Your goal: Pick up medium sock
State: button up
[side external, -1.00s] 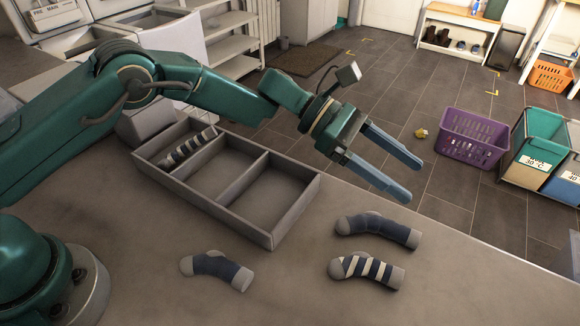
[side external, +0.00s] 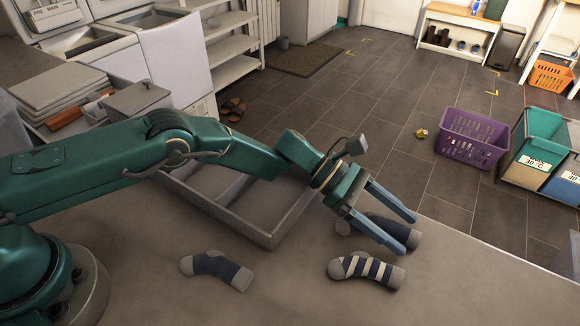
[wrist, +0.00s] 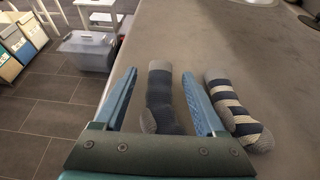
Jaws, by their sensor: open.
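A plain navy sock with grey ends (side external: 344,227) lies on the counter, partly hidden by my gripper; it also shows in the wrist view (wrist: 162,108). A navy-and-cream striped sock (side external: 366,270) lies just in front of it, and to its right in the wrist view (wrist: 232,108). A shorter plain navy sock (side external: 215,268) lies farther left. I cannot tell for certain which is the medium one. My gripper (side external: 407,232) is open and empty, over the rear plain sock. In the wrist view that sock lies between the fingers, with no visible contact.
A grey divided tray (side external: 262,238) stands behind the shorter sock, partly covered by my arm. The counter's far edge lies just beyond the rear sock. A purple basket (side external: 472,138) stands on the floor. The counter in front of the socks is clear.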

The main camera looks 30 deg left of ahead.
jog(key=shift+d+f, duration=0.15)
jog(key=shift+d, duration=0.2)
jog(key=shift+c, duration=0.3)
grip_shut()
